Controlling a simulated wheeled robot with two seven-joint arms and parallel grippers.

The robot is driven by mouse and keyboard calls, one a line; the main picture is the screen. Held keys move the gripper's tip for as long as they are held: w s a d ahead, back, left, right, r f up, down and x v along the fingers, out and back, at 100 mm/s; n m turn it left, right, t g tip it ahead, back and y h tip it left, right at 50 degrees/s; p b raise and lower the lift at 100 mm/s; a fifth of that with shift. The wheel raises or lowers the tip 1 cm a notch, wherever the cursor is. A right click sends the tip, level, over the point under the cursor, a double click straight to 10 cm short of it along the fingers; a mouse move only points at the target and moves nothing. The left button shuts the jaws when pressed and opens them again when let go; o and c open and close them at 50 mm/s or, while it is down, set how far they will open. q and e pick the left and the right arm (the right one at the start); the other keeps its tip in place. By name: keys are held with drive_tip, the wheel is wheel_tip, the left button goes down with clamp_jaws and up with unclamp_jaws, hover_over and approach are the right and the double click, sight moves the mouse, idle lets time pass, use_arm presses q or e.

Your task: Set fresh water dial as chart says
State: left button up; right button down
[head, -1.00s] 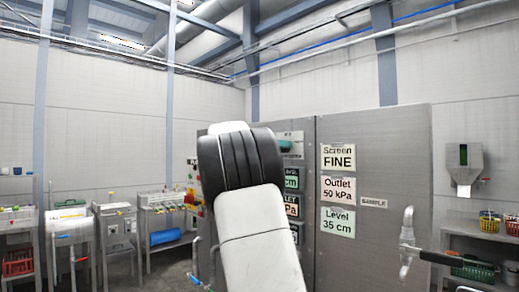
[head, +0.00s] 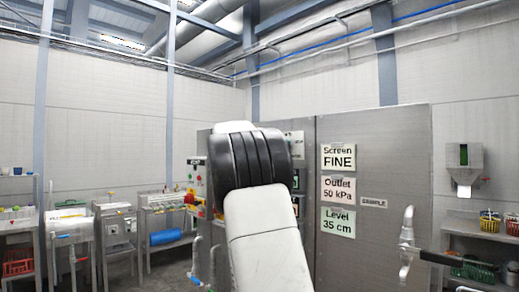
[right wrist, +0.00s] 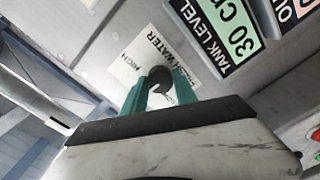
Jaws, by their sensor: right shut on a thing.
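The fresh water dial (right wrist: 158,78) is a dark round knob on a white label plate (right wrist: 126,62) in the right wrist view. The plate reads "HIGH" and "WATER"; its other words are partly covered. My right gripper (right wrist: 161,88) has teal fingers shut on the dial, one on each side. The dial's pointer setting cannot be read. In the head view my right arm hides the dial and gripper. Chart cards hang on the grey panel: "Screen FINE" (head: 338,157), "Outlet 50 kPa" (head: 338,190) and "Level 35 cm" (head: 338,222). My left gripper is not in view.
A green "TANK LEVEL 30 C…" display (right wrist: 222,32) is close beside the dial. A tap (head: 406,240) stands out at the panel's right, near a "SAMPLE" label (head: 373,203). Red and green buttons (head: 194,178) are left of my arm.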

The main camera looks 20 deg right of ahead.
drive_tip(key=shift+n, duration=0.3)
drive_tip(key=c, duration=1)
unclamp_jaws()
drive_tip(key=shift+o, duration=0.2)
drive_tip(key=v, duration=0.8)
drive_tip(key=shift+w+f, duration=0.1)
